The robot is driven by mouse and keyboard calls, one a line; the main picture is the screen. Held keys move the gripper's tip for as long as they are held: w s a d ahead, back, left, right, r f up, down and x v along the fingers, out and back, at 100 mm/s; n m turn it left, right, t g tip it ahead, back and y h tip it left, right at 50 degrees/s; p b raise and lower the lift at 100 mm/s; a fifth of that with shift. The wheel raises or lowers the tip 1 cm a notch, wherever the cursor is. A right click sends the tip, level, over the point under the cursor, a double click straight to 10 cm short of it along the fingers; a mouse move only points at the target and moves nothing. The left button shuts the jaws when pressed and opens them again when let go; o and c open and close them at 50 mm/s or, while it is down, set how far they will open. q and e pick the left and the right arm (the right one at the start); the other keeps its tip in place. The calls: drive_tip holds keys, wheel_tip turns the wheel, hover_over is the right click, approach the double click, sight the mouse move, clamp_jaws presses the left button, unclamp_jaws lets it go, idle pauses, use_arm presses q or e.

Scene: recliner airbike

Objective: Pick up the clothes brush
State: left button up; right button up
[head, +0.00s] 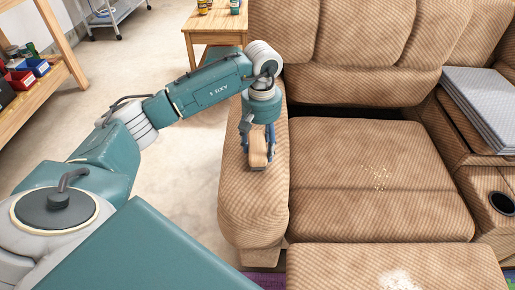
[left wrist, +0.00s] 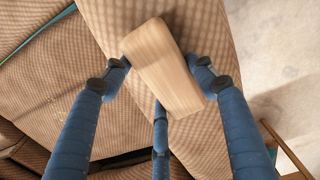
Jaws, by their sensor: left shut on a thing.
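The clothes brush (head: 258,151) is a light wooden block. In the head view it is at the left armrest of the tan recliner sofa, under my left gripper (head: 257,142). In the left wrist view the brush (left wrist: 165,68) lies between the blue fingers of my left gripper (left wrist: 162,75), which are shut on its sides. A third finger reaches under its lower edge in that picture. Its underside is hidden, and I cannot tell whether it touches the armrest (head: 240,200). My right gripper is not in view.
The sofa seat (head: 375,165) carries scattered pale crumbs. A grey folded item (head: 485,105) lies on the right console, near a cup holder (head: 501,203). A wooden side table (head: 214,38) with jars stands behind the armrest. A wooden shelf with bins (head: 38,67) is at far left; floor between is clear.

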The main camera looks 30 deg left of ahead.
sight(261, 144)
use_arm(q)
wheel_tip(261, 144, up, 10)
drive_tip(key=shift+f+p, duration=0.15)
drive_tip(key=shift+p, duration=0.3)
drive_tip(key=shift+r, duration=0.2)
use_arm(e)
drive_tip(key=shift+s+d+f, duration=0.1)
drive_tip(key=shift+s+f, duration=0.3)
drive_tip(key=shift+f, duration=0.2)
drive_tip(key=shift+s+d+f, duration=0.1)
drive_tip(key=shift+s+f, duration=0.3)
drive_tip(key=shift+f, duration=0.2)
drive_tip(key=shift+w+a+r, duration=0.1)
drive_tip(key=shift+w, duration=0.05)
